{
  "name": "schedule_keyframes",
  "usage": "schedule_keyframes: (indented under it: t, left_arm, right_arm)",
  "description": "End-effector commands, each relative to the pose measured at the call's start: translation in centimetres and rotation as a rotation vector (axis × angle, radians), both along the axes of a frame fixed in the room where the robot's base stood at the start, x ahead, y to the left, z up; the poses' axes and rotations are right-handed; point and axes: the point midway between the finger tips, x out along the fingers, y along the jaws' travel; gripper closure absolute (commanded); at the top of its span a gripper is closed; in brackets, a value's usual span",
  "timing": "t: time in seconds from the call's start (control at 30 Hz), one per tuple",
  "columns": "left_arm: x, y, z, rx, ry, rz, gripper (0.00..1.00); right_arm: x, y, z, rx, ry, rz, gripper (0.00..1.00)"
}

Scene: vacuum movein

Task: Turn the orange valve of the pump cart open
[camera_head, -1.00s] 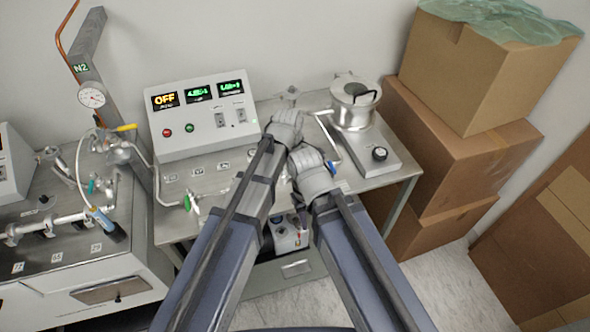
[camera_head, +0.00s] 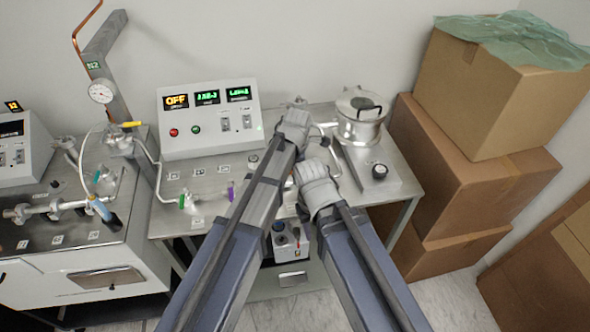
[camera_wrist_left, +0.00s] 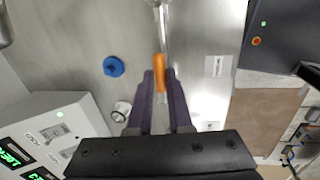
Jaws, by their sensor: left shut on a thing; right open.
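The orange valve handle (camera_wrist_left: 160,72) shows in the left wrist view, roughly in line with a thin metal pipe (camera_wrist_left: 162,22). My left gripper (camera_wrist_left: 160,80) is shut on this handle, with a dark finger on each side of it. In the head view my left gripper (camera_head: 296,112) is over the pump cart (camera_head: 205,180), and the orange handle cannot be made out there. My right gripper (camera_head: 312,172) is open and close beside the left arm, nearer to me; its fingertips are mostly hidden.
The control box (camera_head: 208,118) stands at the cart's back, and a steel pot (camera_head: 360,118) to the right. Green (camera_head: 182,200) and purple (camera_head: 231,190) handles sit on the left. A blue knob (camera_wrist_left: 114,66) is near my left fingers. Boxes (camera_head: 470,190) are stacked at the right.

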Motion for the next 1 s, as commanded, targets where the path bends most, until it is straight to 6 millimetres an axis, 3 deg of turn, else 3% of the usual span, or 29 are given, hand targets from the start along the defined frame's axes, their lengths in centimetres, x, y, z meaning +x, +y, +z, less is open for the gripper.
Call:
schedule_keyframes:
  t: [0.63, 0.67, 0.7, 0.9, 1.0]
  left_arm:
    - [0.32, 0.00, 0.01, 0.000, -0.001, 0.047, 1.00]
    - [0.32, 0.01, 0.01, 0.000, -0.001, 0.047, 0.81]
    - [0.32, 0.01, 0.01, 0.000, -0.001, 0.046, 0.76]
    - [0.28, 0.02, 0.01, 0.000, 0.000, 0.046, 0.54]
    - [0.27, 0.03, 0.00, 0.000, 0.000, 0.046, 0.52]
  right_arm:
    - [0.00, 0.00, 0.00, 0.000, 0.000, 0.000, 0.58]
    - [0.00, 0.00, 0.00, 0.000, 0.000, 0.000, 0.58]
    - [0.00, 0.00, 0.00, 0.000, 0.000, 0.000, 0.58]
    - [0.00, 0.00, 0.00, 0.000, 0.000, 0.000, 0.58]
    - [0.00, 0.00, 0.00, 0.000, 0.000, 0.000, 0.58]
